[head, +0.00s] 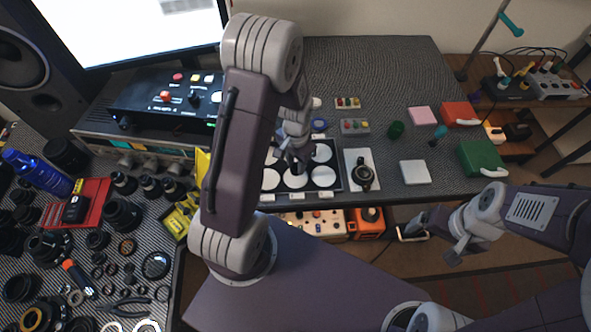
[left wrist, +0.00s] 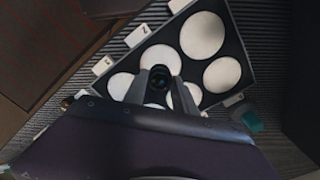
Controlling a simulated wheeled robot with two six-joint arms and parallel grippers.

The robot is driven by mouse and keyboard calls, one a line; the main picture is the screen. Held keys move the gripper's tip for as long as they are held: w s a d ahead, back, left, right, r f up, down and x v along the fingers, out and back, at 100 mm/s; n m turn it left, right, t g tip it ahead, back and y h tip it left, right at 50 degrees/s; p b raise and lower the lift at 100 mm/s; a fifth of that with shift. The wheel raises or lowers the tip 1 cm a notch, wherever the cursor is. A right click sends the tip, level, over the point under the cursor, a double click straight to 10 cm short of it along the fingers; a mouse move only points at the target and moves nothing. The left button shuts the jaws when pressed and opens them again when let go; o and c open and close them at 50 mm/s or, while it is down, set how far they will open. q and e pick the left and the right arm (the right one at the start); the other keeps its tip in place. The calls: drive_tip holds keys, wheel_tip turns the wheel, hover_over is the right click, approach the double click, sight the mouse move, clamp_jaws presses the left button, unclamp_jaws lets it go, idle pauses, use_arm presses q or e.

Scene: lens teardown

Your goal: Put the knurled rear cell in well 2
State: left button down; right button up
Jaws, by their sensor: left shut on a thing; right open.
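The knurled rear cell (left wrist: 159,88) is a small black ring with a dark glass centre. My left gripper (left wrist: 158,84) is shut on it, over the well tray. The black tray (left wrist: 243,72) has round white wells and white label tabs. A tab reading 2 (left wrist: 137,36) stands beside a white well (left wrist: 160,56), which the fingers and cell partly cover. I cannot tell whether the cell touches the tray. In the head view my left gripper (head: 294,162) is over the tray's middle, and its arm hides part of the tray. My right gripper (head: 432,240) is open and empty, beyond the table's front edge.
A white pad with a black lens part (head: 364,176) lies right of the tray. The left bench holds several lens parts and tools.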

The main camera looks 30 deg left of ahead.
sight(296, 167)
use_arm(q)
wheel_tip(296, 167, down, 4)
drive_tip(key=shift+s+r, duration=0.1)
drive_tip(key=shift+r, duration=0.1)
drive_tip(key=shift+a+f, duration=0.1)
drive_tip(key=shift+f, duration=0.2)
drive_tip(key=shift+f+b, duration=0.15)
drive_tip(key=shift+b, duration=0.25)
drive_tip(key=c, duration=1)
unclamp_jaws()
